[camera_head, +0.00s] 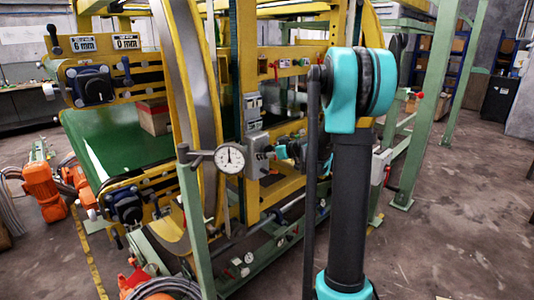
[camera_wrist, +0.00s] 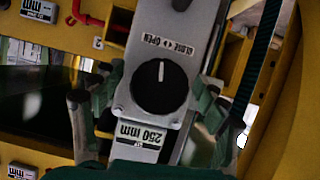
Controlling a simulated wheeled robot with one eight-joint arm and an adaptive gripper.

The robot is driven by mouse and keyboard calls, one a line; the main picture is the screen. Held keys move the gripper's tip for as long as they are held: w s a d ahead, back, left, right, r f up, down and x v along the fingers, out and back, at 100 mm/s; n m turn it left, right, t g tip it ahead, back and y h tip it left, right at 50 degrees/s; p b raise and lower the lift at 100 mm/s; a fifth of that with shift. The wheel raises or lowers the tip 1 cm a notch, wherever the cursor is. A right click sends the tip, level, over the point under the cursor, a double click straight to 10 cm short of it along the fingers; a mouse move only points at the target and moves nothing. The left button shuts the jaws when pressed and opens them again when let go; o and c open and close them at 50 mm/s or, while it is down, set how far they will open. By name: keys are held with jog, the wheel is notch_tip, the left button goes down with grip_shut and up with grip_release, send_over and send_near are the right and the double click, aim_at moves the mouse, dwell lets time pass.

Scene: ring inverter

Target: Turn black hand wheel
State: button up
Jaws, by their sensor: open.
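A round black knob (camera_wrist: 160,87) with a white pointer line sits on a grey plate in the wrist view. The plate reads CLOSE and OPEN above it and 250 mm below it. My gripper (camera_wrist: 143,118) is open, with one finger left of the knob and one right of it; contact cannot be told. In the head view my arm's end reaches a grey box (camera_head: 257,160) on the yellow frame, and my fingers are hard to make out there.
A white dial gauge (camera_head: 229,158) stands on a green post left of the grey box. Yellow frame beams surround the plate. Orange motors (camera_head: 42,187) and hoses lie on the floor at left. The floor at right (camera_head: 450,230) is mostly clear.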

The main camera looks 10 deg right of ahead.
jog(key=c, duration=1.2)
